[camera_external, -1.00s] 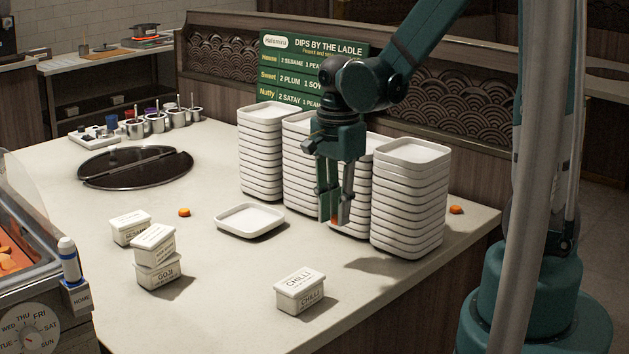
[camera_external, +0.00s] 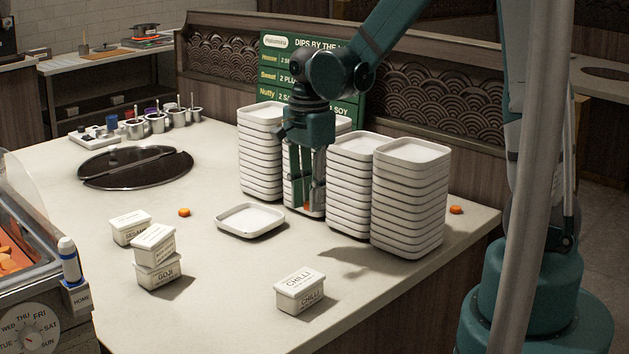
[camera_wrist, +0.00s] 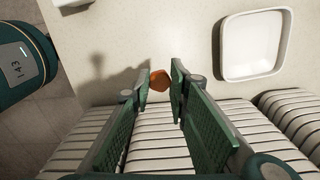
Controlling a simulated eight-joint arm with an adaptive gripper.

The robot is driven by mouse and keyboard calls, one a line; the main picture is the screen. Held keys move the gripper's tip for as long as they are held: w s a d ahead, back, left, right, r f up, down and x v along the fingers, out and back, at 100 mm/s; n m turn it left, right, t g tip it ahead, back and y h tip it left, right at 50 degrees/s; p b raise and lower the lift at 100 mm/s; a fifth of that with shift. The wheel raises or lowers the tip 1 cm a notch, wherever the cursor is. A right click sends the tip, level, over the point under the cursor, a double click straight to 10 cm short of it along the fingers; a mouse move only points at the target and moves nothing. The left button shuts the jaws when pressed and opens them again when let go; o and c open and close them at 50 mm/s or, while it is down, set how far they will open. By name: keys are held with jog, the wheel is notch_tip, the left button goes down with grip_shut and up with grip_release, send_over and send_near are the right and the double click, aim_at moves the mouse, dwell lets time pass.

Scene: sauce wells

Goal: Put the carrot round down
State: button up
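My gripper (camera_external: 306,206) is shut on an orange carrot round, held at its fingertips in front of the dish stacks; the round (camera_wrist: 160,80) shows between the fingers in the wrist view. Only a small orange bit of it shows in the external view. Two other carrot rounds lie on the counter: one (camera_external: 184,212) left of the single white dish, one (camera_external: 456,209) right of the stacks. The single empty white dish (camera_external: 249,235) lies left of my gripper; it also shows at upper right in the wrist view (camera_wrist: 222,48).
Tall stacks of white dishes (camera_external: 408,200) stand beside and behind my gripper. Labelled tubs, including chilli (camera_external: 299,292) and goji (camera_external: 158,272), stand toward the front. The counter (camera_external: 225,300) is clear between them.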

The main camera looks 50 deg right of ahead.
jog(key=m+p, duration=0.1)
jog(key=m, duration=0.1)
send_over(251, 228)
jog(key=shift+s+a, duration=0.1)
jog(key=shift+f, duration=0.1)
jog(key=shift+f, duration=3.1)
jog(key=shift+f+b, duration=0.4)
jog(key=shift+f, duration=1.5)
jog(key=shift+f, duration=0.15)
jog(key=o, duration=0.3)
jog(key=shift+r, duration=0.2)
